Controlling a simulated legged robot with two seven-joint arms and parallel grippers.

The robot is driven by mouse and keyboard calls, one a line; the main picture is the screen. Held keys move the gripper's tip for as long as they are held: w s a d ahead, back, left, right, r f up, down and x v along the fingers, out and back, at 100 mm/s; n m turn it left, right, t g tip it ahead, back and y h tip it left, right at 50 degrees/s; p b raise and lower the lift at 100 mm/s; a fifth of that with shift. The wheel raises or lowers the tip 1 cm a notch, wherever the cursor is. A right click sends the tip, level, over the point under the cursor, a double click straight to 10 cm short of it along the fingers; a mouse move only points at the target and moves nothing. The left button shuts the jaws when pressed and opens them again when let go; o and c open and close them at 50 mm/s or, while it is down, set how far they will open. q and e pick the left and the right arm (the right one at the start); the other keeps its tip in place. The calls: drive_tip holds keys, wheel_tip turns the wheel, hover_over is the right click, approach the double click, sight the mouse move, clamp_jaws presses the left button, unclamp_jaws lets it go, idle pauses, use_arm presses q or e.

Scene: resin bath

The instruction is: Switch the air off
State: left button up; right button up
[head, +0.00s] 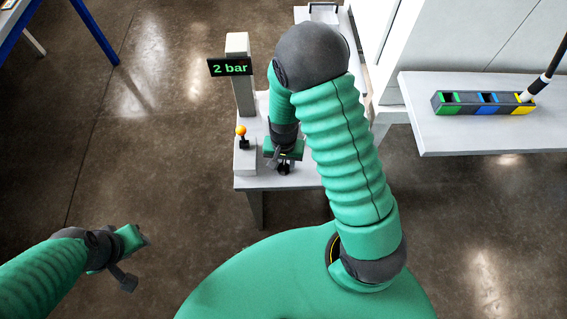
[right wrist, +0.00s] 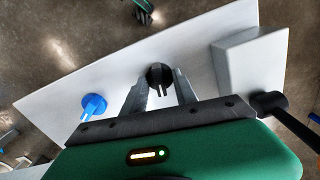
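A black knob (right wrist: 160,75) sits on the pale bench top, and its dark form also shows in the head view (head: 284,169). My right gripper (right wrist: 160,92) is open above it, pointing down, with the knob between its two fingers in the picture. I cannot tell whether the fingers touch it. A blue knob (right wrist: 94,105) sits to the left in the right wrist view; my arm seems to hide it in the head view. A black sign (head: 230,67) reads "2 bar" in green. My left gripper (head: 133,248) is at lower left, away from the bench; its finger gap is unclear.
A lever with an orange ball (head: 241,131) stands on a small pale box left of my right gripper. A grey post (head: 238,95) rises behind it. At right, a shelf (head: 480,135) bears a holder with green, blue and yellow slots (head: 465,103).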

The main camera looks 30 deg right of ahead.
clamp_jaws()
drive_tip(key=shift+r, duration=0.1)
drive_tip(key=shift+r+n+p, duration=0.15)
drive_tip(key=shift+n+p, duration=0.35)
drive_tip(key=shift+n, duration=0.4)
drive_tip(key=shift+f, duration=0.2)
unclamp_jaws()
